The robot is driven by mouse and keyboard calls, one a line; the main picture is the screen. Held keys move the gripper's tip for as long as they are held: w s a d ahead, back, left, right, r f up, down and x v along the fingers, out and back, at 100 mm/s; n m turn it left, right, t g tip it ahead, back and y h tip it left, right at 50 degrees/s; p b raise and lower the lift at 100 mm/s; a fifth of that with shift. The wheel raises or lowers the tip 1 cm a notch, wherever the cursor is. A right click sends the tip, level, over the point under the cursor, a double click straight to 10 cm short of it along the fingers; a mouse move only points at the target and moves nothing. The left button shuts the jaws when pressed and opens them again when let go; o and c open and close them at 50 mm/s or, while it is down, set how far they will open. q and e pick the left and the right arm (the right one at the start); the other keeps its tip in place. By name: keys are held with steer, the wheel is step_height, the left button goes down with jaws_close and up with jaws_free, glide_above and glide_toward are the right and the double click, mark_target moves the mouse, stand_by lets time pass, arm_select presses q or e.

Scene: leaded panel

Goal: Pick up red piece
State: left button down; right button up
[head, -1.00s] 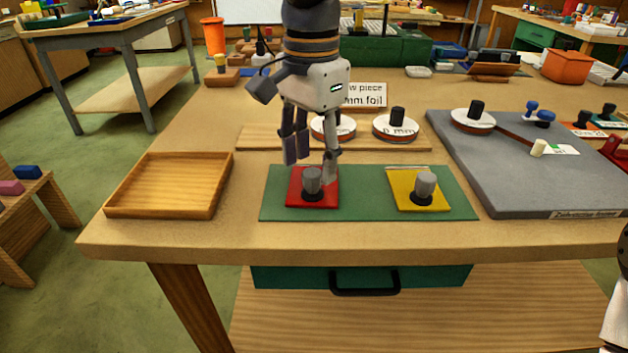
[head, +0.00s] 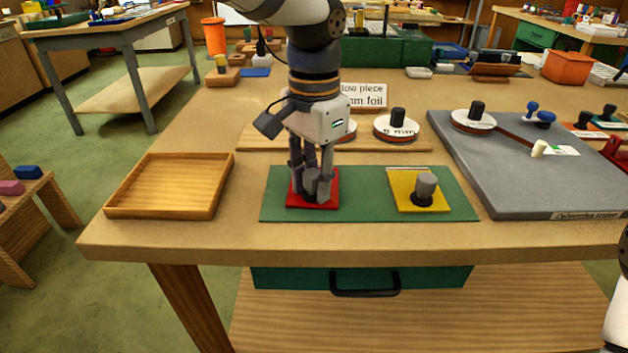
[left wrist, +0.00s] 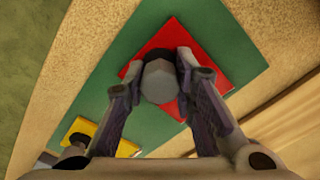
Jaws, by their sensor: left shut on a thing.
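The red piece (head: 326,201) is a flat red square with a grey knob (head: 312,184) standing on it. It lies on the left part of the green mat (head: 362,207). My left gripper (head: 311,187) points down over it and is shut on the knob. In the left wrist view the red piece (left wrist: 212,62) shows behind the fingers, with the knob's pale round top (left wrist: 159,80) between them. The yellow piece (head: 405,199), with a similar grey knob, lies on the right part of the mat. My right gripper is not in view.
An empty wooden tray (head: 136,212) stands left of the mat. A grey board (head: 500,180) with a round knobbed weight lies to the right. Behind the mat are a wooden strip (head: 262,137) with white discs and a sign (head: 364,95).

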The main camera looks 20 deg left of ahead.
arm_select(q)
steer(key=shift+r, duration=0.4)
steer(key=r, duration=0.3)
steer(key=shift+s+d+r, duration=0.1)
steer(key=shift+d+r, duration=0.1)
steer(key=shift+d, duration=0.15)
steer(key=s+d+r, duration=0.6)
steer(key=d+r, duration=0.2)
steer(key=d, duration=0.3)
steer(key=shift+s+d+r, duration=0.2)
steer(key=shift+d+r, duration=0.2)
steer(key=c, duration=1.9)
jaws_free()
jaws_close()
